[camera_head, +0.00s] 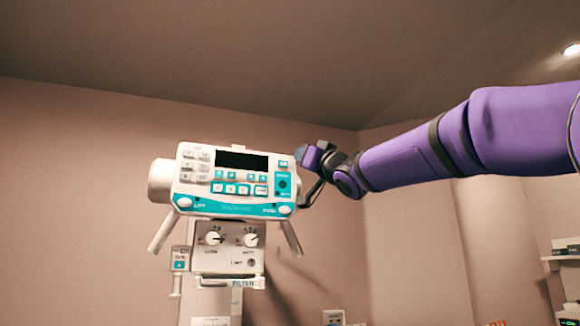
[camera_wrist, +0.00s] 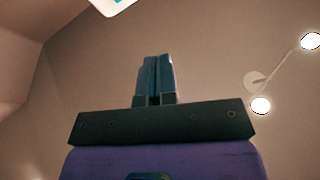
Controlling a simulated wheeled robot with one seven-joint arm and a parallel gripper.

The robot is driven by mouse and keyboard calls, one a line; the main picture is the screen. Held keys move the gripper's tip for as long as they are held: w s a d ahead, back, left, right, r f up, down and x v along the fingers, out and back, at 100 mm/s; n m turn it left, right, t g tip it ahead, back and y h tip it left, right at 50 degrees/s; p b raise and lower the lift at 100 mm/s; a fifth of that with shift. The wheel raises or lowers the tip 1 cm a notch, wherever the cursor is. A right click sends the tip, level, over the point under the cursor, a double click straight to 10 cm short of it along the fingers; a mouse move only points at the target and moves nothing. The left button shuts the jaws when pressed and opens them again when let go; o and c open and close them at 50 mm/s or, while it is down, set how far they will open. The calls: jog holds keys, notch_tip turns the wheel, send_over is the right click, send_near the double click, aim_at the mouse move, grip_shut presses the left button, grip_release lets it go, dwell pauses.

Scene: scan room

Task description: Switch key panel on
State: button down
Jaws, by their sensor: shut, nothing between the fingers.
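The key panel (camera_head: 237,182) is the white and teal front of a device in the head view. It has a dark screen (camera_head: 242,160), several small buttons and a teal block at its right side. My gripper (camera_head: 301,153) is at the panel's upper right edge; whether it touches cannot be told. In the wrist view my gripper (camera_wrist: 156,75) has its two fingers together, with nothing between them. A corner of a white and teal thing (camera_wrist: 115,3) shows at the top of the wrist view.
Below the panel is a white unit with two knobs (camera_head: 228,239) on a column. Handles stick out below the panel on both sides. A shelf (camera_head: 562,258) stands at the far right. A ceiling lamp (camera_wrist: 261,104) shows in the wrist view. The wall left of the device is bare.

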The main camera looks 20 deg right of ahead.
aim_at(283, 164)
jog(key=r+n+y, duration=0.1)
jog(key=n+y, duration=0.1)
jog(key=y, duration=0.1)
jog(key=r+g+y, duration=0.1)
jog(key=shift+w+a+r+n, duration=0.2)
jog(key=shift+w+r+n, duration=0.1)
jog(key=shift+r+n, duration=0.1)
jog(key=shift+w, duration=4.4)
jog(key=shift+w, duration=0.15)
jog(key=shift+w, duration=0.25)
jog(key=shift+w, duration=0.4)
jog(key=shift+s, duration=0.85)
